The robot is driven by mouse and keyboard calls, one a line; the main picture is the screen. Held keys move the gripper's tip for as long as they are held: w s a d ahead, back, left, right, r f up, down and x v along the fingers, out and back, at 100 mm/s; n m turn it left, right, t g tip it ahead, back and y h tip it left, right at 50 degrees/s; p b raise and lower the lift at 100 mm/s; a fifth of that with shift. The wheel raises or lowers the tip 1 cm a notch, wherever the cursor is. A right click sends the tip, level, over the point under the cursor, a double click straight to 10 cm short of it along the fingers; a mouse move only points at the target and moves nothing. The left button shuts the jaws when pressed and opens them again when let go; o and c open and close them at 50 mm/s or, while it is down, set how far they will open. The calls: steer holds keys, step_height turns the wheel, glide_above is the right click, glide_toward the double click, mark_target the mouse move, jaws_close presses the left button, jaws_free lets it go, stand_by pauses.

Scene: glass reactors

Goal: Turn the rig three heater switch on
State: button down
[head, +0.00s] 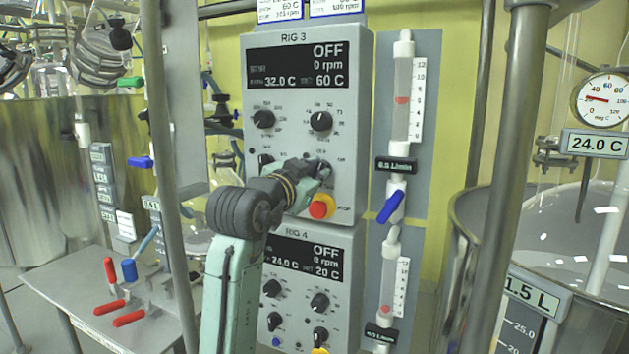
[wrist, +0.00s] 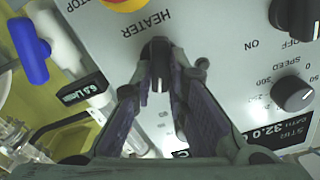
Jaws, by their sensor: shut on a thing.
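The rig three panel (head: 262,195) is a grey box labelled RIG 3. Its display (head: 297,67) reads OFF, 0 rpm, 32.0 C and set 60 C. The heater switch (wrist: 157,50) is a small black knob beside the word HEATER in the wrist view. My gripper (wrist: 159,70) is shut on this knob, one finger on each side. In the head view my gripper (head: 318,172) reaches the lower right of the panel and mostly hides the knob. The switch's exact setting is hard to read.
A red stop button (head: 321,207) on a yellow base sits just below my gripper. The rig four panel (head: 298,300) is underneath. A flowmeter with a blue valve handle (head: 391,207) stands at right. A metal post (head: 172,180) rises at left.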

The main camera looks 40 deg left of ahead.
steer(key=shift+d+f+m+b, duration=0.1)
steer(key=shift+m+b, duration=0.65)
steer(key=shift+m, duration=1.05)
steer(key=shift+f+m+b, duration=0.1)
steer(key=shift+m+b, duration=0.65)
steer(key=shift+m, duration=1.05)
steer(key=c, duration=1.6)
jaws_free()
steer(key=v, duration=1.2)
steer(key=shift+d+r, duration=0.1)
steer(key=shift+r, duration=0.1)
